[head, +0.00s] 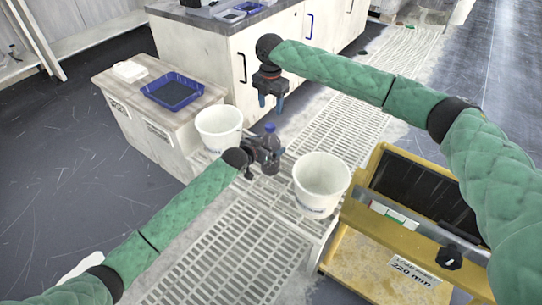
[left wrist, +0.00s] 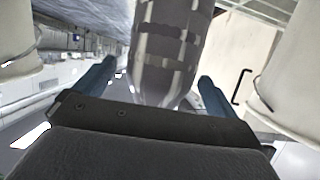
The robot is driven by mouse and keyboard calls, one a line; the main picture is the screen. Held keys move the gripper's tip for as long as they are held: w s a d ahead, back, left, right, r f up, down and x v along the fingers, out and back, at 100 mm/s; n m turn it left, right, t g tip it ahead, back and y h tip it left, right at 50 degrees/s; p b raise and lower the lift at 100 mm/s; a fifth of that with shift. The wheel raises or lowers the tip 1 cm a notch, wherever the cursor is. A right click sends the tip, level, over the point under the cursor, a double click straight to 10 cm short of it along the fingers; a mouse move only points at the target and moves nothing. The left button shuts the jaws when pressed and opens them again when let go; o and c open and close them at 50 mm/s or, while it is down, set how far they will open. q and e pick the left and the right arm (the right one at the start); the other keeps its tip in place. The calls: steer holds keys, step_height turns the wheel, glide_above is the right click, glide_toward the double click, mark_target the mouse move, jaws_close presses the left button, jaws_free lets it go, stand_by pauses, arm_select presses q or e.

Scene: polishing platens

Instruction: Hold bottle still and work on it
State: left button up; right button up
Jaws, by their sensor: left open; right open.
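A dark, see-through bottle with a blue cap (head: 270,128) stands on the slatted grey bench between two white buckets. My left gripper (head: 268,152) is at the bottle, low on its side. In the left wrist view the bottle (left wrist: 166,45) lies between the two blue fingers of the left gripper (left wrist: 157,75), which are open with gaps on both sides. My right gripper (head: 271,98) is open and empty, pointing down above and just behind the bottle. The bottle's lower part is partly hidden by my left gripper in the head view.
White buckets stand close to the left (head: 218,125) and right (head: 320,180) of the bottle. A blue tray (head: 172,91) sits on a cabinet at left. A yellow machine (head: 385,265) stands at right. A white cabinet with handles (head: 290,45) is behind.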

arm_select(q)
steer(key=shift+x, duration=1.2)
